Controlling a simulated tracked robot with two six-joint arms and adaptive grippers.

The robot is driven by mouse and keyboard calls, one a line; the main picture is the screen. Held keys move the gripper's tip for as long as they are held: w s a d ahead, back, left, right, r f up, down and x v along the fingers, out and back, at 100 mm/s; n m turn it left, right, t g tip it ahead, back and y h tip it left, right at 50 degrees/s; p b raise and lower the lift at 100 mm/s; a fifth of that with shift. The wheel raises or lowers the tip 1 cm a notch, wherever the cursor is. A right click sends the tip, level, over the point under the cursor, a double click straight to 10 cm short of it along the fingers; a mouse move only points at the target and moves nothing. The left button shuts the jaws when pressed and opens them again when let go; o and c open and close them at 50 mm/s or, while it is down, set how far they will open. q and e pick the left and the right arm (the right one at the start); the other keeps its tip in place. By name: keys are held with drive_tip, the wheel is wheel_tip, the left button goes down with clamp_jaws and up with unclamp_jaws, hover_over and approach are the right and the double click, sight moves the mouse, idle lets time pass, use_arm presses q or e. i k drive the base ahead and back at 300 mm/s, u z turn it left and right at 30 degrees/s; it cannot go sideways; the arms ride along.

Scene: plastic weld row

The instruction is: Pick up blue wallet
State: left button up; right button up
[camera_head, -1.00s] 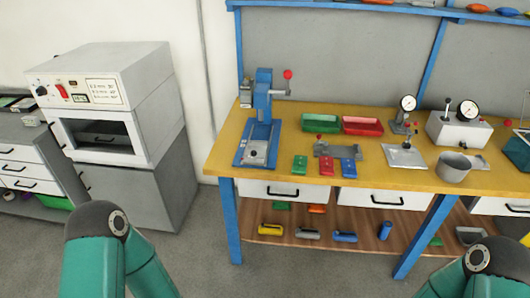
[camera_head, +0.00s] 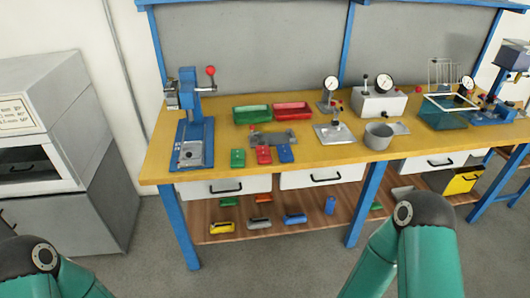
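A small flat blue piece (camera_head: 285,153), which looks like the blue wallet, lies near the front edge of the yellow workbench (camera_head: 240,175). It is the rightmost of a row with a red piece (camera_head: 264,155) and a green piece (camera_head: 237,158). Only my teal arm links show at the bottom left and bottom right. Both grippers are out of the picture, so their state is hidden.
A blue press (camera_head: 194,125) stands left of the row. A green bin (camera_head: 252,114), a red bin (camera_head: 291,110) and a grey fixture (camera_head: 272,137) lie behind it. A grey cup (camera_head: 378,136) and gauges stand to the right. The lower shelf (camera_head: 240,235) holds several small coloured items.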

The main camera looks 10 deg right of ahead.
sight(285, 153)
drive_tip(key=u, duration=0.05)
drive_tip(key=k, duration=1)
drive_tip(key=z, duration=0.6)
drive_tip(key=i, duration=1.35)
drive_tip(key=u, duration=0.45)
drive_tip(key=i, duration=0.85)
drive_tip(key=u, duration=0.45)
drive_tip(key=k, duration=0.8)
drive_tip(key=u, duration=0.25)
drive_tip(key=i, duration=0.2)
drive_tip(key=z, duration=0.1)
